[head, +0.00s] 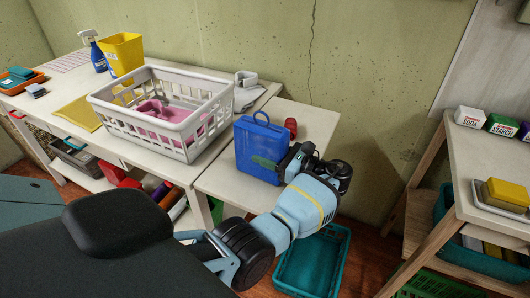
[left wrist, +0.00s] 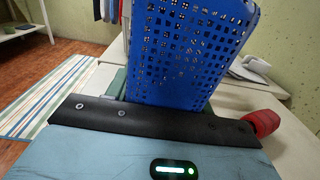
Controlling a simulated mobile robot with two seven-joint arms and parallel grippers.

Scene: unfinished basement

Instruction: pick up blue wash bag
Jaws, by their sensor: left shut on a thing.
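The blue wash bag (head: 257,143) is an upright box shape with a loop handle, at the right end of the white table. In the left wrist view the bag (left wrist: 193,50) shows its perforated side and fills the upper middle. My left gripper (head: 267,163) is at the bag's right front side, shut on it. The fingers are mostly hidden in the left wrist view. I cannot tell whether the bag's base touches the table. My right gripper is in neither view.
A white basket (head: 170,117) with pink cloth stands left of the bag. A red object (head: 291,127) sits just behind it, right. A teal crate (head: 314,262) is on the floor below. A shelf unit (head: 490,155) with boxes stands at right.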

